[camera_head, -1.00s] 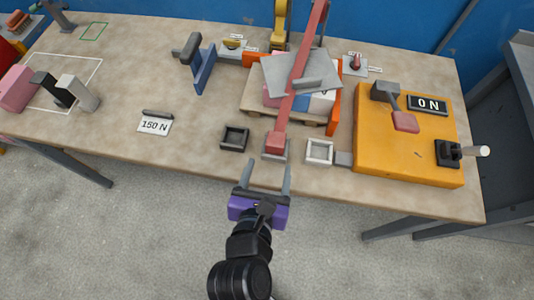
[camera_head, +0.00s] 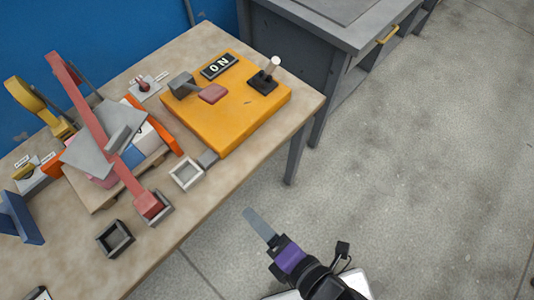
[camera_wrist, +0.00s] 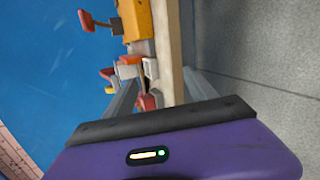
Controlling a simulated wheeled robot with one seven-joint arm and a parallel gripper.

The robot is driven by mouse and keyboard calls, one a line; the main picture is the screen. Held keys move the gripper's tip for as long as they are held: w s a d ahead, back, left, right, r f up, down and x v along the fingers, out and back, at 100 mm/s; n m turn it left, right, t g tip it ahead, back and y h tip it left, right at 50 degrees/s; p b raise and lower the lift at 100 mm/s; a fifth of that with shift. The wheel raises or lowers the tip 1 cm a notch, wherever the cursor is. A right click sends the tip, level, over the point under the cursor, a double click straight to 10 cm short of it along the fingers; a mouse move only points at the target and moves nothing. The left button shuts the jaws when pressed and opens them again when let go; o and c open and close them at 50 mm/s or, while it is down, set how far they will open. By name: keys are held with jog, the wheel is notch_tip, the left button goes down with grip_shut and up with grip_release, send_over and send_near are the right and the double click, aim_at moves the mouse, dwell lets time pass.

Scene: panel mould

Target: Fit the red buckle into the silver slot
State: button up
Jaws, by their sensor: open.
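The red buckle (camera_head: 149,204) is the block at the low end of a long red strap (camera_head: 90,110). It sits at a mid-grey square frame (camera_head: 164,215), partly inside or over it; whether it is fully seated I cannot tell. A lighter silver-white square frame (camera_head: 186,173) is empty beside it, and a dark square frame (camera_head: 115,238) is empty on the other side. My gripper (camera_head: 258,222) is open and empty, out over the floor beyond the table's front edge, apart from the buckle. Its fingers show in the wrist view (camera_wrist: 163,95), with the table edge and small red parts beyond.
The strap crosses a grey plate (camera_head: 92,155) over a load on a pallet with orange side boards (camera_head: 155,130). An orange panel (camera_head: 230,115) with a lever and a "0 N" display stands at the right table end. Floor is clear right of the table.

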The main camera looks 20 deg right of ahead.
jog(key=s+d+r+m+t+h, duration=0.1)
jog(key=s+d+r+m+h, duration=0.1)
jog(key=s+d+r+m, duration=0.3)
jog(key=s+d+r+m+t+h, duration=0.2)
jog(key=s+d+m, duration=0.4)
jog(key=d+m, duration=0.6)
notch_tip(320, 180, up, 3)
jog(key=m+h, duration=0.1)
jog(key=m, duration=0.6)
jog(key=shift+m+h, duration=0.3)
jog(key=shift+m, duration=0.1)
